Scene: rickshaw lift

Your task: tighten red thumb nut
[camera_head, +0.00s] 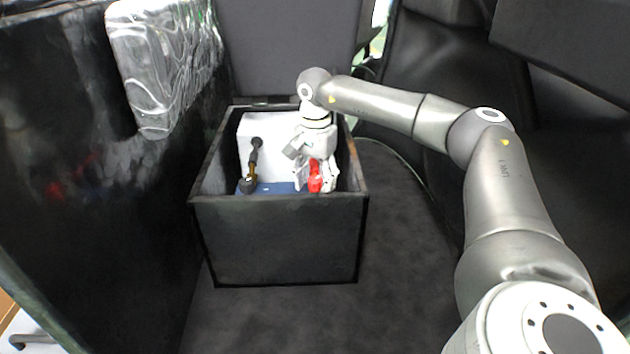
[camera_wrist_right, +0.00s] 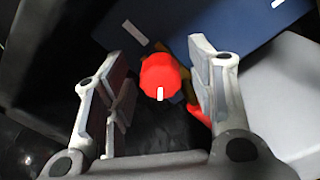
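The red thumb nut (camera_head: 316,178) is inside the black open box, low on its right side. In the right wrist view the nut (camera_wrist_right: 160,77) is a red, roundish knob with a white mark, with more red and some yellow behind it. My right gripper (camera_head: 316,180) reaches down into the box at the nut. In the right wrist view its two fingers (camera_wrist_right: 163,88) stand open on either side of the nut, with a visible gap on both sides. My left gripper is not in view.
The black box (camera_head: 280,240) has raised walls close around the gripper. Inside are a blue plate (camera_head: 275,188), a white block (camera_head: 272,130) and a black-and-brass tool-like part (camera_head: 253,165). A silvery wrapped panel (camera_head: 165,65) is at left. Dark floor lies right of the box.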

